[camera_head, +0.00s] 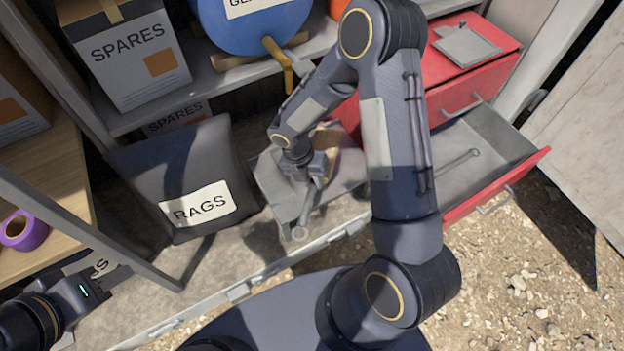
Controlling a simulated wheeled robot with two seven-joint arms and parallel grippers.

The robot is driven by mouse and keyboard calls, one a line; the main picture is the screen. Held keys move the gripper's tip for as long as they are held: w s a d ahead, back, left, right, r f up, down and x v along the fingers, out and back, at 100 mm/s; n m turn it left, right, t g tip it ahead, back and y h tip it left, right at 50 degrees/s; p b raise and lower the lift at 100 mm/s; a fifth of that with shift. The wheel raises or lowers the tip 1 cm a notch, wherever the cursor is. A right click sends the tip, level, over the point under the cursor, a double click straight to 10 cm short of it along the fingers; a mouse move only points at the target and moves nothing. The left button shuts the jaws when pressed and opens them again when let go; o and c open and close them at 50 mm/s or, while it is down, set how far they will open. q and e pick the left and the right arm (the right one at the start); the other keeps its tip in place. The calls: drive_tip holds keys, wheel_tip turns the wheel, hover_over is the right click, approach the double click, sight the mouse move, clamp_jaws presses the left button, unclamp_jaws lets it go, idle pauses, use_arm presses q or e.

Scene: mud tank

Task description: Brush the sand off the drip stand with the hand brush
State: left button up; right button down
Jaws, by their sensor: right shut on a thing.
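The grey drip stand (350,172) sits on the low shelf below the blue drum's tap. A tan patch that looks like sand (331,141) shows on it, partly hidden behind my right wrist. My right gripper (308,188) points down over the stand and is shut on a grey bar-like handle with a round end, which I take for the hand brush (300,230). The brush's head and bristles are hidden or too small to tell. Whether the brush touches the stand I cannot tell. My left gripper (82,296) is at the lower left, away from the stand; its fingers are not clear.
A dark RAGS bin (180,165) stands left of the drip stand. Above are a blue drum (255,25) with a yellow tap (279,62) and a SPARES box (130,60). Right, a red drawer (500,185) stands open with a wrench inside. Purple tape (22,232) lies far left.

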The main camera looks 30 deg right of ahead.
wheel_tip(320, 180, up, 3)
drive_tip(key=p, duration=0.2)
drive_tip(key=shift+p, duration=0.3)
drive_tip(key=shift+f, duration=0.1)
idle(0.5)
